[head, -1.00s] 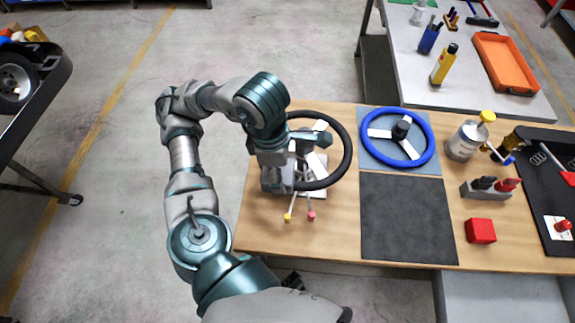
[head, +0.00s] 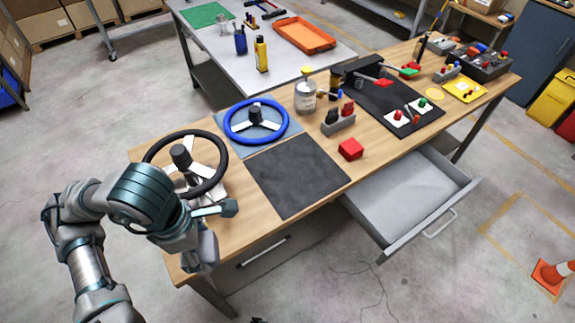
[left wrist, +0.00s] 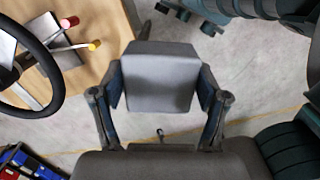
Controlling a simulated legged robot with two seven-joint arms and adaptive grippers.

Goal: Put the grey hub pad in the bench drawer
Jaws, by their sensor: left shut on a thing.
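The grey hub pad (left wrist: 160,82) is a blocky grey piece held between the two fingers of my left gripper (left wrist: 160,92) in the left wrist view. In the head view my left gripper (head: 207,238) is at the bench's front left edge, beside the black steering wheel (head: 217,178), and the arm partly hides the pad. The bench drawer (head: 405,195) is pulled open below the bench's front edge, right of the gripper, and looks empty. My right gripper is not in view.
A blue steering wheel (head: 284,128), a dark mat (head: 295,178), a red block (head: 350,149) and a grey tool holder (head: 338,124) are on the bench. A closed drawer handle (head: 262,252) shows below.

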